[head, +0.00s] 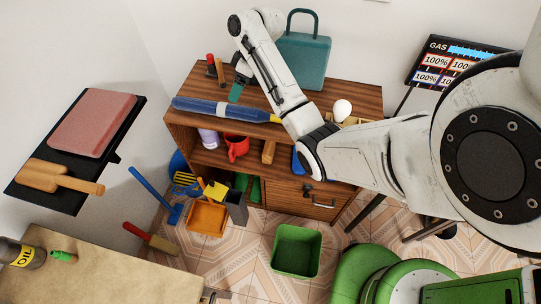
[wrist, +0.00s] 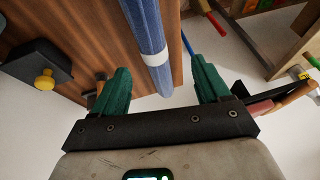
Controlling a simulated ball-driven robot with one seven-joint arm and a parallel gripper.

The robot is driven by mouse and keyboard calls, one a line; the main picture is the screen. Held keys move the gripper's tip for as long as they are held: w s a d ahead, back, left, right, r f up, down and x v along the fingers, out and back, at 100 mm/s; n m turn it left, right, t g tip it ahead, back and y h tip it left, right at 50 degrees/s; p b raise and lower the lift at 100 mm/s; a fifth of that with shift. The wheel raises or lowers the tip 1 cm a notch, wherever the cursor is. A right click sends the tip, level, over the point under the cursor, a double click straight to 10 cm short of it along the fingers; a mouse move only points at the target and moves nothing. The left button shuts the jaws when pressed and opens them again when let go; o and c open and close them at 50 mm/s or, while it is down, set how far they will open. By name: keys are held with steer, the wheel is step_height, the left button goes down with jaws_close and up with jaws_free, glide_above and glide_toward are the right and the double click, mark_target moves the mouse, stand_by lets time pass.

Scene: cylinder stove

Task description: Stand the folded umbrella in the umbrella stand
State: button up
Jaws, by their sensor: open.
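The folded umbrella (head: 215,108), blue with a pale band, lies across the top of the wooden cabinet. In the wrist view the umbrella (wrist: 147,28) runs down between my two green fingers, with its near end between them. My gripper (head: 238,91) is at the cabinet top just behind the umbrella; in the wrist view it (wrist: 160,86) is open, with gaps on both sides of the umbrella.
The wooden cabinet (head: 345,96) carries a teal case (head: 303,62) and a white bulb (head: 342,109). A yellow-orange dustpan (head: 207,217), a red-handled brush (head: 150,238) and a green bin (head: 297,251) are on the floor. A black wall shelf (head: 47,194) is at left.

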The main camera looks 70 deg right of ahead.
steer(key=s+a+f+g, duration=0.1)
steer(key=s+a+f, duration=0.15)
steer(key=a, duration=0.45)
steer(key=s+a+f, duration=0.2)
steer(key=a+f, duration=0.2)
steer(key=a, duration=0.4)
steer(key=s+a+f+g, duration=0.1)
steer(key=s+a+f, duration=0.15)
steer(key=a, duration=0.45)
steer(key=s+a+m+g+h, duration=0.1)
steer(key=s+a, duration=0.5)
steer(key=s, duration=0.8)
steer(key=shift+s+a+r+m+h, duration=0.15)
steer(key=shift+s+r+m+h, duration=0.2)
steer(key=shift+h, duration=0.45)
steer(key=shift+c, duration=0.3)
